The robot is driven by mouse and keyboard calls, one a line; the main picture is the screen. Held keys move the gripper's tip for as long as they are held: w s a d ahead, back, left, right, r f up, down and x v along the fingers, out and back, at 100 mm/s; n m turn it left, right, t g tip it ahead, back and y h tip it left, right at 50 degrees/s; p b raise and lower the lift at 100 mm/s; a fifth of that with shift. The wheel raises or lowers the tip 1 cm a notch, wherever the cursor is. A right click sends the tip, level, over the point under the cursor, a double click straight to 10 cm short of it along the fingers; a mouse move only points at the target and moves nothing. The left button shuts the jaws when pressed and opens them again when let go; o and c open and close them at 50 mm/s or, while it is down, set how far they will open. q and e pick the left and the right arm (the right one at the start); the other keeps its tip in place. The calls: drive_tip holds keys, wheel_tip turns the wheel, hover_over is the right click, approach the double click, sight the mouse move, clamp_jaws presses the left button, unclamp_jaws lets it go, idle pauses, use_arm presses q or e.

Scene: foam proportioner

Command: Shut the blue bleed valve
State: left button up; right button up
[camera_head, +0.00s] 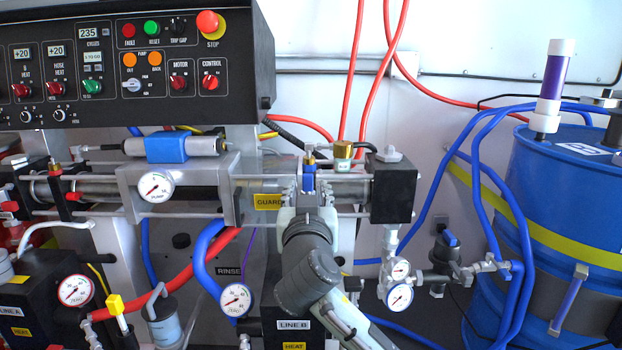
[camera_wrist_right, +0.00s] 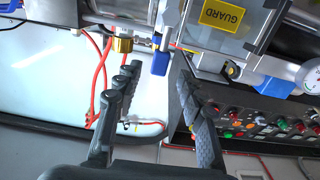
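A small blue valve handle (camera_head: 308,180), which I take for the bleed valve, sits below a brass fitting on the pump block in the head view. It also shows in the right wrist view (camera_wrist_right: 161,57). My right gripper (camera_head: 311,192) has come up from below in front of it. In the right wrist view my right gripper (camera_wrist_right: 157,68) has its fingers apart, with the blue handle between and just beyond the tips, closer to the right finger. I cannot tell whether they touch. My right wrist hides what lies below the handle. My left gripper is not in view.
A yellow GUARD label (camera_head: 269,201) is left of the gripper, and a black block (camera_head: 393,191) right of it. A brass fitting (camera_head: 343,149) with a red hose stands close by. Another blue-handled valve (camera_head: 450,238) and a blue drum (camera_head: 545,240) are at right.

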sight(308, 182)
drive_tip(key=w, duration=0.5)
drive_tip(key=shift+w+p, duration=0.15)
drive_tip(key=shift+p, duration=0.15)
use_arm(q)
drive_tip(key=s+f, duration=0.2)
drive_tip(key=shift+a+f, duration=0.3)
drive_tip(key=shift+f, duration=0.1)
use_arm(e)
clamp_jaws()
